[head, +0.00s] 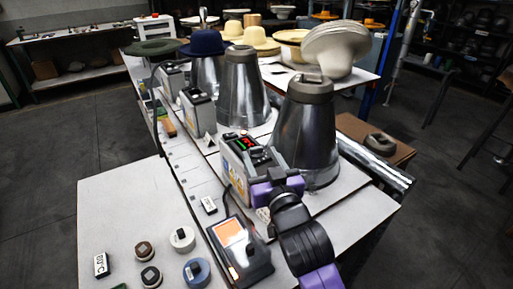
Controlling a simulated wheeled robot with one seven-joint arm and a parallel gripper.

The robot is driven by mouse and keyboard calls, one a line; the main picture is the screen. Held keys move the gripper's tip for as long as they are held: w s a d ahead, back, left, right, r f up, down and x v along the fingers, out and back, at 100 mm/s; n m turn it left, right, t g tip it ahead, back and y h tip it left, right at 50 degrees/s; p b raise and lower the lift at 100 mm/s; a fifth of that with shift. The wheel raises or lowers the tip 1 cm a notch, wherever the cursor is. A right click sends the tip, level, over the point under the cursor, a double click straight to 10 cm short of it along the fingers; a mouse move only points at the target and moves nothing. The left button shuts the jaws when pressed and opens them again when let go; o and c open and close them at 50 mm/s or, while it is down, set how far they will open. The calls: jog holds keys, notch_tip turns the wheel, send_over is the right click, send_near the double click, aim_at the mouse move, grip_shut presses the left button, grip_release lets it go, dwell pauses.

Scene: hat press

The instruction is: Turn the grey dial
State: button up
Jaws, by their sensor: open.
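My gripper (266,167), with purple and dark parts, is open at the right side of the nearest control box (236,168). This box has red and green lights on top and stands in front of the nearest metal cone. A pale grey-white round dial with a dark grip (182,238) sits on the front table, left of my arm. A blue-rimmed dial (196,271) is just in front of it. I cannot tell whether the grey dial is the pale one or one on the control box, partly hidden by my gripper.
A dark device with an orange screen (228,231) stands beside my arm. Metal cones (307,137) line the bench, with hats (203,43) behind. The table's left part (110,210) is clear.

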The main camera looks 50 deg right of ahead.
aim_at(257, 150)
jog(key=shift+x, duration=2.05)
jog(key=shift+c, duration=0.4)
grip_shut()
